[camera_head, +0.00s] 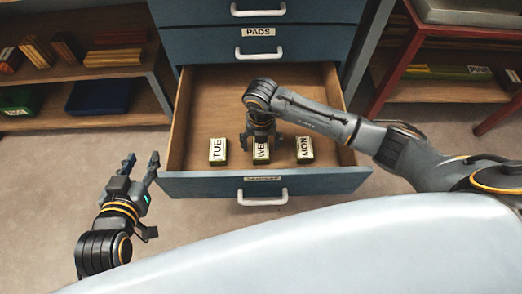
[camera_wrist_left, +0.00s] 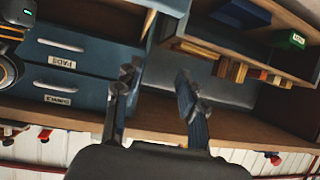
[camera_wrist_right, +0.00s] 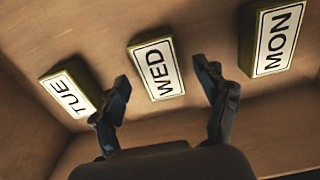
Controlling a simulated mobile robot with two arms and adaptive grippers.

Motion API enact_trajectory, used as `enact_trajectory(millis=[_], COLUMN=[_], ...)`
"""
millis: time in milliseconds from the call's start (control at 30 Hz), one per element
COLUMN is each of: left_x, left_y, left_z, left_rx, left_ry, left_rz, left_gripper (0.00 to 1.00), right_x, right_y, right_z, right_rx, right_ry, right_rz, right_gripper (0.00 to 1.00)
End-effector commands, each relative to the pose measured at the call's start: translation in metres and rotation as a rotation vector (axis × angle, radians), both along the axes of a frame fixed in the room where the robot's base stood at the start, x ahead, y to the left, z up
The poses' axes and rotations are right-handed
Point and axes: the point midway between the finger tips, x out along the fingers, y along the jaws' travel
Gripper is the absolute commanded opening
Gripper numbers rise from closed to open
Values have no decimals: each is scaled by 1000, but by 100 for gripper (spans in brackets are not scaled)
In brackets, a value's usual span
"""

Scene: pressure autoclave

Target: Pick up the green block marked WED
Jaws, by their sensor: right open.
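The green block marked WED (camera_head: 261,152) lies in the open drawer between two similar blocks, partly hidden by my right gripper in the head view. In the right wrist view the WED block (camera_wrist_right: 157,69) shows its white label, ahead of and between the fingers. My right gripper (camera_head: 262,138) is open and empty, reaching down into the drawer over the block; its fingers (camera_wrist_right: 164,85) also show in the right wrist view. I cannot tell whether they touch it. My left gripper (camera_head: 141,162) is open and empty, left of the drawer front.
The TUE block (camera_head: 218,151) lies left of WED and the MON block (camera_head: 305,149) right of it, both close by. The wooden drawer (camera_head: 205,100) has raised walls and a blue front (camera_head: 215,185). Shelves (camera_head: 95,72) stand at left, a red-framed rack (camera_head: 405,60) at right.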

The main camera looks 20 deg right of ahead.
Motion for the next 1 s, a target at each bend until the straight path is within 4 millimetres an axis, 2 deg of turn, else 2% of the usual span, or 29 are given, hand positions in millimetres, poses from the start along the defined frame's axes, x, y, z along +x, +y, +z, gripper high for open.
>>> enact_trajectory(millis=[100,233,533,567,833,1000], left_x=[11,17,18,18,18,18], left_y=[-5,-9,-10,-10,-9,-9], left_z=[16,29,35,35,35,35], left_rx=[-25,-42,-49,-48,-48,-48], left_ry=[-106,-178,-204,-203,-202,-202], left_rz=[-7,-11,-13,-13,-12,-12], left_gripper=[40,40,40,40,40,40], right_x=[0,0,0,0,0,0], right_y=[0,0,-1,-1,0,0], right_z=[-15,-22,-24,-24,-24,-23], right_rx=[-1,0,-1,-1,0,0], right_ry=[1,0,0,0,0,0], right_rz=[0,-1,-1,-1,0,0], right_gripper=[74,74,74,72,17,14])
